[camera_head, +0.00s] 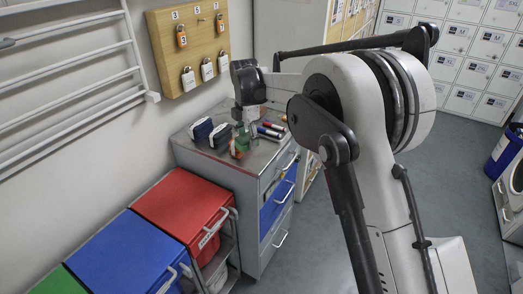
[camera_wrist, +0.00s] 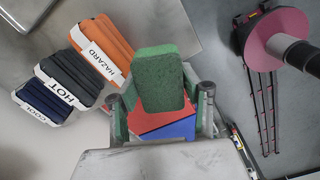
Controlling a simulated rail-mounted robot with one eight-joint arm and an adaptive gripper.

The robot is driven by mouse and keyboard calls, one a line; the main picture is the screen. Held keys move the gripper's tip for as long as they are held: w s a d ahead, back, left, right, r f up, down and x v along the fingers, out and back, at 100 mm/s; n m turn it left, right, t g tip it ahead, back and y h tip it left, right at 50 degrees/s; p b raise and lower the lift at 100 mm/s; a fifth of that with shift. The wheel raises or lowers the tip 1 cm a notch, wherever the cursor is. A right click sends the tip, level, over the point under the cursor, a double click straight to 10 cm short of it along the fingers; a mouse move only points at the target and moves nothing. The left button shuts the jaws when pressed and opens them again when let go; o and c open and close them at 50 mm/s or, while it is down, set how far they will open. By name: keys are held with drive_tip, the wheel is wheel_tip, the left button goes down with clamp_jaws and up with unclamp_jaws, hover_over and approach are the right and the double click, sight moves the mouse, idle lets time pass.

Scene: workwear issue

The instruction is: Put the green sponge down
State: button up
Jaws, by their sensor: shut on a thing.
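The green sponge (camera_wrist: 160,78) stands between the two fingers of my gripper (camera_wrist: 163,108) in the wrist view, and the gripper is shut on it. In the head view my gripper (camera_head: 246,118) points down over the grey drawer cabinet's top (camera_head: 262,153). A small green patch of the sponge (camera_head: 236,151) shows just below it, close to the cabinet top. I cannot tell whether the sponge touches the surface. A red and blue surface (camera_wrist: 165,126) shows behind the sponge in the wrist view.
Labelled holders stand beside the gripper: COOL (camera_wrist: 43,103), HOT (camera_wrist: 67,78) and HAZARD (camera_wrist: 101,49). A padlock board (camera_head: 190,45) hangs behind. Red (camera_head: 185,205) and blue (camera_head: 130,255) bins stand at the front left.

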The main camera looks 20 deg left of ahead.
hover_over(261, 157)
wheel_tip(261, 157, down, 3)
drive_tip(key=shift+f+p, duration=0.2)
drive_tip(key=shift+p, duration=0.15)
drive_tip(key=shift+f+p, duration=0.3)
drive_tip(key=shift+f, duration=1.7)
drive_tip(key=shift+f, duration=0.2)
drive_tip(key=o, duration=1.3)
drive_tip(key=shift+r, duration=0.15)
wheel_tip(261, 157, up, 12)
drive_tip(key=shift+r+b, duration=0.1)
drive_tip(key=shift+b, duration=0.4)
